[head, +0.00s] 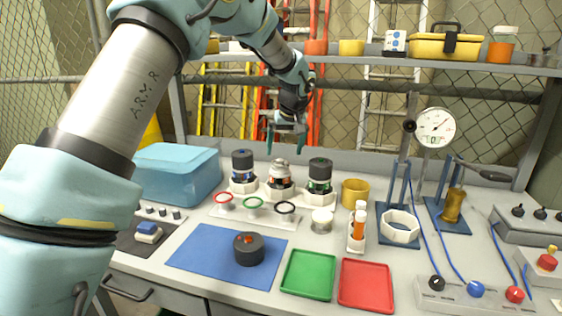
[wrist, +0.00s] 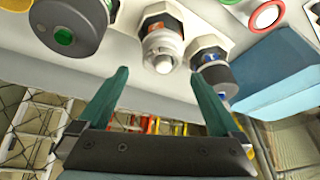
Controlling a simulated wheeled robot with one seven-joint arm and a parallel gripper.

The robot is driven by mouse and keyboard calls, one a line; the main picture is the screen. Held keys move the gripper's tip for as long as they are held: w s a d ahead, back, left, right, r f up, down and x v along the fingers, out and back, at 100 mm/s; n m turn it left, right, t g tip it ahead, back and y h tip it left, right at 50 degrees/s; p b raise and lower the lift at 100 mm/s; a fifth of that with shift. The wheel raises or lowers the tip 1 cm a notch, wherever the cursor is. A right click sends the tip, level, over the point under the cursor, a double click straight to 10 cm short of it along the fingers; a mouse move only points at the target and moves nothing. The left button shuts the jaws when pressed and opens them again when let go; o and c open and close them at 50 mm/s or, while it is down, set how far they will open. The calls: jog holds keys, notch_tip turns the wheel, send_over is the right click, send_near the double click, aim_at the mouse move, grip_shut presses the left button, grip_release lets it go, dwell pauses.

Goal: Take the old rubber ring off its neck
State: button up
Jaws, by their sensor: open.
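My gripper (head: 287,143) is open and empty above the back row, over the middle unit. Its fingers (wrist: 160,76) point toward that unit in the wrist view. The middle unit (head: 280,172) has a bare pale dome top and neck and sits in a white hexagonal holder; it also shows in the wrist view (wrist: 163,50). A dark-capped unit with blue (head: 243,165) stands to its left, one with green (head: 319,172) to its right. I cannot clearly make out a rubber ring on the middle neck.
A dark cap (head: 249,249) lies on the blue mat (head: 205,255). Green (head: 308,276) and red (head: 366,285) trays lie right. A blue bin (head: 178,175) stands left.

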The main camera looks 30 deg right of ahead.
aim_at(281, 160)
jog(key=p+x, duration=0.1)
jog(key=x, duration=0.3)
jog(key=shift+w+p, duration=0.15)
jog(key=shift+p, duration=0.15)
jog(key=shift+a, duration=0.1)
jog(key=shift+c, duration=0.2)
jog(key=c, duration=1.3)
jog(key=shift+o, duration=0.2)
